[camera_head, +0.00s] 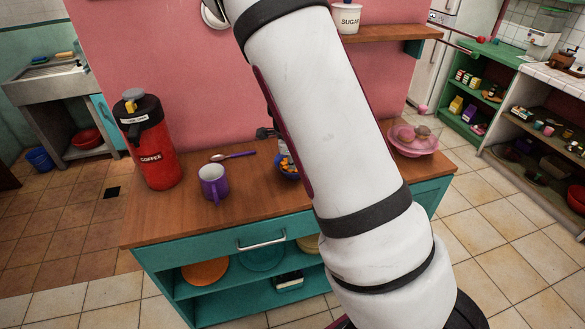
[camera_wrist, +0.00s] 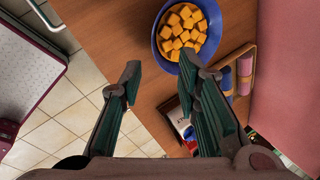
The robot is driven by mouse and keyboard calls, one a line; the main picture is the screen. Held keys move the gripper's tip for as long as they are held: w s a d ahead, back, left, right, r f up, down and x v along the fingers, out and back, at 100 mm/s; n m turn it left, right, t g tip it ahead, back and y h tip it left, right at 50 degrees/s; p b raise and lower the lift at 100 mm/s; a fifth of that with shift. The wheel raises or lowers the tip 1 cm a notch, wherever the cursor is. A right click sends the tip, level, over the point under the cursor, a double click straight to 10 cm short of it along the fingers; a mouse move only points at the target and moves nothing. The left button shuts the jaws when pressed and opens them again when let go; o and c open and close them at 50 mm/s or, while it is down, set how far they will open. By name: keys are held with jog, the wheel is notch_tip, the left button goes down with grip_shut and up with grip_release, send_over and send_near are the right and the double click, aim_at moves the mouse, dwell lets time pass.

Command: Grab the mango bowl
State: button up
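The mango bowl (camera_wrist: 159,44) is a blue bowl filled with orange mango cubes (camera_wrist: 182,27). In the wrist view it sits on the wooden counter at the top, beyond my fingertips. In the head view the blue bowl (camera_head: 287,172) shows only in part, as my arm hides much of it. My gripper (camera_wrist: 160,72) is open, its two fingers wide apart with nothing between them. The bowl lies ahead of the fingers and a little to the right.
In the wrist view a rack with coloured rolls (camera_wrist: 245,68) stands right of the bowl, near the pink wall (camera_wrist: 288,80).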

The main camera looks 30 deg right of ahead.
jog(key=shift+a+p+x, duration=0.1)
jog(key=shift+a+x, duration=0.05)
jog(key=shift+x, duration=1.35)
jog(key=shift+a+p+x, duration=0.15)
jog(key=shift+a+x, duration=0.05)
jog(key=shift+x, duration=1.3)
jog(key=shift+a+p+x, duration=0.1)
jog(key=shift+a+x, duration=0.05)
jog(key=shift+x, duration=1.35)
jog(key=shift+f, duration=0.15)
grip_shut()
